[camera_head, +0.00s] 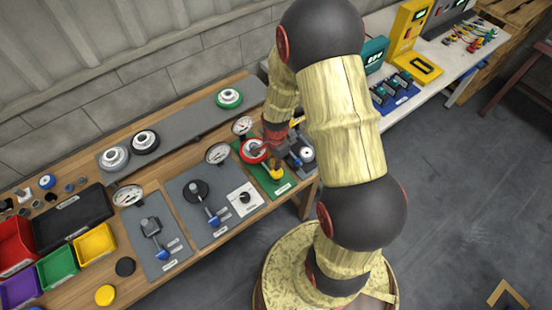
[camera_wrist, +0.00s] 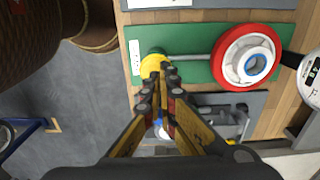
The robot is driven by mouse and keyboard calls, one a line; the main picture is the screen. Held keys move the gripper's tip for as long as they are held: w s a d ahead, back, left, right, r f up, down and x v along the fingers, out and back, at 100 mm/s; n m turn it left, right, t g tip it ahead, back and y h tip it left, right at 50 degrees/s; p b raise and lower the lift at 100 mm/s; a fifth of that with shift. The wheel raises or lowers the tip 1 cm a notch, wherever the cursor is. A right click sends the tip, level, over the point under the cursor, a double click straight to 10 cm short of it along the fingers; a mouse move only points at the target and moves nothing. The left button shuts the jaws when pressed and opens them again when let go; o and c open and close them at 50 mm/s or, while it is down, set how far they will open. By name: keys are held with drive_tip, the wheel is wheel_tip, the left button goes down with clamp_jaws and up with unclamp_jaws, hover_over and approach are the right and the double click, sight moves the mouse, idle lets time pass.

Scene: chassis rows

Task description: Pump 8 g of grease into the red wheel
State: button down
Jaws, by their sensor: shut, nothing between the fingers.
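The red wheel (camera_head: 253,150) with a pale hub lies on a green board (camera_head: 285,190) at the right part of the bench. In the wrist view the red wheel (camera_wrist: 225,65) is at upper right on the green board (camera_wrist: 200,40). A grey rod runs from it to a round yellow knob (camera_wrist: 152,64). My gripper (camera_wrist: 169,72) is shut and empty, its tips at the yellow knob's edge; I cannot tell if they touch. In the head view the yellow knob (camera_head: 277,174) shows below my gripper. A round dial gauge (camera_head: 242,125) stands by the wheel; its reading is not legible.
Neighbouring grey boards (camera_head: 160,240) carry similar fittings with blue knobs and gauges. A raised grey shelf (camera_head: 185,120) holds green, black and white-rimmed wheels. Coloured bins (camera_head: 95,244) stand at left. A grey device (camera_head: 300,152) sits right of the green board. Floor at right is open.

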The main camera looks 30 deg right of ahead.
drive_tip(key=shift+f, duration=0.6)
drive_tip(key=shift+f+b, duration=0.95)
drive_tip(key=shift+f, duration=0.5)
drive_tip(key=shift+s, duration=0.1)
drive_tip(key=shift+r+p, duration=0.5)
drive_tip(key=shift+r, duration=0.1)
wheel_tip(320, 180, up, 13)
drive_tip(key=p, duration=0.2)
